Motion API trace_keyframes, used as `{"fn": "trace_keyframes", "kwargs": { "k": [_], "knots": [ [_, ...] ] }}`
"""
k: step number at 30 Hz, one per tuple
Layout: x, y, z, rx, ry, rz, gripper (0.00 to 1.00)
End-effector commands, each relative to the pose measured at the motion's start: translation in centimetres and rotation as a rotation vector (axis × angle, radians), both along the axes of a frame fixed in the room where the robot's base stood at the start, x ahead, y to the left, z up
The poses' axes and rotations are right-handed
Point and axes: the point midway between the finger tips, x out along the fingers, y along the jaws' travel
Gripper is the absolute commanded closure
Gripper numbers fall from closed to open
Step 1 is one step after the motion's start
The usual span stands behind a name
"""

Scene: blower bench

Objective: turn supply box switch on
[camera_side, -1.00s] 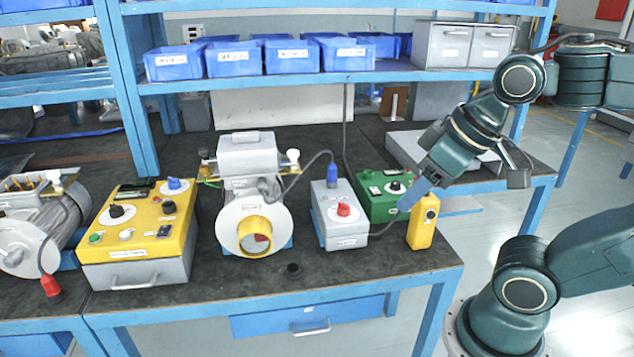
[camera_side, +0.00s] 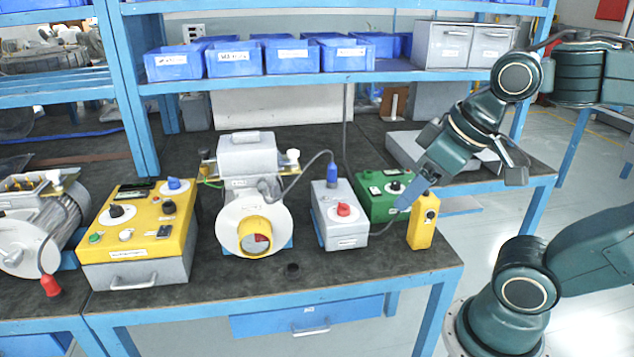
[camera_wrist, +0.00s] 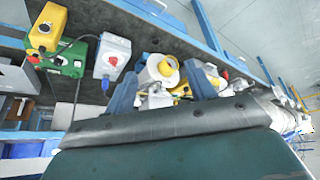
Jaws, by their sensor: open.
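A green box (camera_side: 376,208) with a black knob on a white disc (camera_side: 396,188) stands at the bench's right; it also shows at the left of the wrist view (camera_wrist: 68,68). A grey box (camera_side: 345,227) with a red knob (camera_side: 344,209) stands left of it, and also shows in the wrist view (camera_wrist: 121,46). The lettering is too small to tell which is the supply box. My gripper (camera_side: 404,206) is open and empty, its blue fingertips overlapping the green box's right side in the side view. The wrist view shows its fingers (camera_wrist: 160,78) spread, with the blower beyond.
A yellow switch box (camera_side: 421,235) stands upright just right of my fingertips. A white blower (camera_side: 232,222) stands left of the grey box, with a large yellow control box (camera_side: 133,219) farther left. Cables run between the boxes. A shelf with blue bins (camera_side: 233,62) hangs above.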

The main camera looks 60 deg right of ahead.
Motion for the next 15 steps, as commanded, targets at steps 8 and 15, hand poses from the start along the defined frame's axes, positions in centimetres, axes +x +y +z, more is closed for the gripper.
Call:
{"fn": "trace_keyframes", "kwargs": {
  "k": [8,15],
  "knots": [
    [2.8,-1.0,0.9,-0.035,0.053,0.024,0.45],
    [7.0,-3.0,1.6,-0.076,0.126,0.07,0.45]
  ]
}}
